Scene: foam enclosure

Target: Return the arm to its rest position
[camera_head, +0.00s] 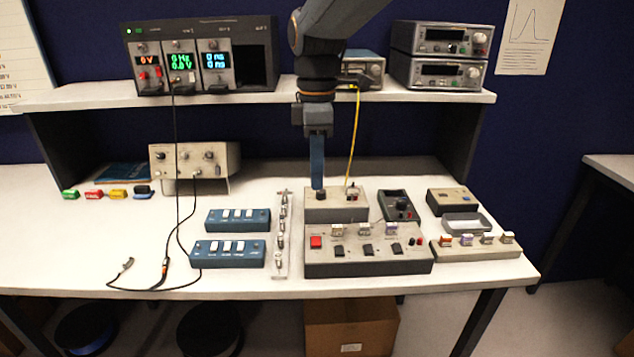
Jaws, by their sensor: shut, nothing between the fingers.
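My arm comes down from the top of the picture, in front of the shelf. My gripper (318,188) points straight down, with its blue fingers together and nothing visible between them. Its tip is at a dark knob or socket on top of a small grey box (336,209) in the middle of the bench. I cannot tell whether the tip touches it. A yellow cable (354,135) runs from a shelf instrument (363,70) down to the right part of the same box, close beside my gripper.
A larger grey panel (368,263) with a red button stands in front. Blue switch boxes (228,254) and a metal rail (283,240) lie left. A dark meter (397,205) and a tray (466,222) stand right. The shelf (250,101) crosses behind my arm. The bench's left front is mostly clear.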

